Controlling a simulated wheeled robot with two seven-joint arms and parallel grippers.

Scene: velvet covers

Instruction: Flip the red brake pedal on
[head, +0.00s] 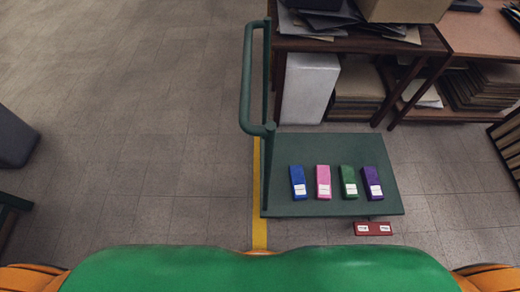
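The red brake pedal (373,229) shows low at the near right edge of a dark green cart platform (320,149). It carries two small white labels. It sits just outside the platform's near edge, close to the floor. Its tilt is hard to tell from this high angle. Neither of my grippers is in view. Only orange parts of my arms show at the bottom left and bottom right corners, beside my green body.
Blue (298,182), pink (323,182), green (348,182) and purple (372,182) velvet blocks lie in a row on the platform. The cart's handle (247,80) rises at its left. Desks with papers (340,42) stand behind.

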